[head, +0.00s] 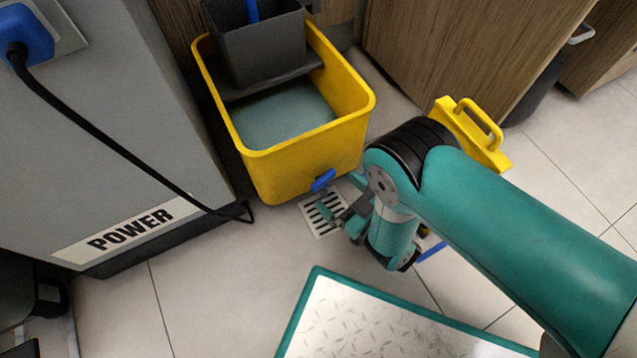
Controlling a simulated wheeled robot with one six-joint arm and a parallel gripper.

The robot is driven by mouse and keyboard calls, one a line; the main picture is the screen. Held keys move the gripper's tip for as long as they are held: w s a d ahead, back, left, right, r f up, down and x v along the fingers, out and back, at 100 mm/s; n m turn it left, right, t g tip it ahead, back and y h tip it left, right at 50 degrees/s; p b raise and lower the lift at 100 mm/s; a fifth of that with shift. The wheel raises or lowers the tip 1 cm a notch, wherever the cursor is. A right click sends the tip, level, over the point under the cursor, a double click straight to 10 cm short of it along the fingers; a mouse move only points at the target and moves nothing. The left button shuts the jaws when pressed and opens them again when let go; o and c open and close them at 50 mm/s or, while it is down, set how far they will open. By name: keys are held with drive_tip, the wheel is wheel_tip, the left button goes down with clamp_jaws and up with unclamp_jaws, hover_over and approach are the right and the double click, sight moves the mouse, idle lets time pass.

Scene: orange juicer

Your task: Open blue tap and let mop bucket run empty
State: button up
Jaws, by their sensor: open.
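The yellow mop bucket (312,165) stands on the floor against the wooden cabinets, with grey-blue water (283,112) in it. A dark grey wringer (258,48) sits in its back part, with a blue handle rising out of it. The blue tap (323,180) is low on the bucket's front wall, above a floor drain grate (318,208). My gripper (341,197) is open just to the lower right of the tap, its fingers pointing toward the bucket. I cannot tell whether a finger touches the tap. My gripper and arm hide part of the grate.
A grey machine (110,120) marked POWER stands at the left, with a blue plug and black cable (110,147) hanging to the floor. A yellow object with a handle (472,132) is partly hidden behind my arm. Bare tiles lie between the machine and my base.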

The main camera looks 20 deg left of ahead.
sight(327, 181)
drive_tip(key=shift+b+x, duration=0.45)
drive_tip(key=shift+x, duration=1.4)
drive_tip(key=c, duration=0.9)
drive_tip(key=shift+w+f+n+g+y+b, duration=0.15)
drive_tip(key=shift+n+g+y+b, duration=0.2)
drive_tip(key=shift+b, duration=0.4)
drive_tip(key=shift+d+n+g+b, duration=0.1)
drive_tip(key=shift+n+g+b, duration=0.3)
drive_tip(key=shift+g, duration=0.35)
drive_tip(key=o, duration=0.9)
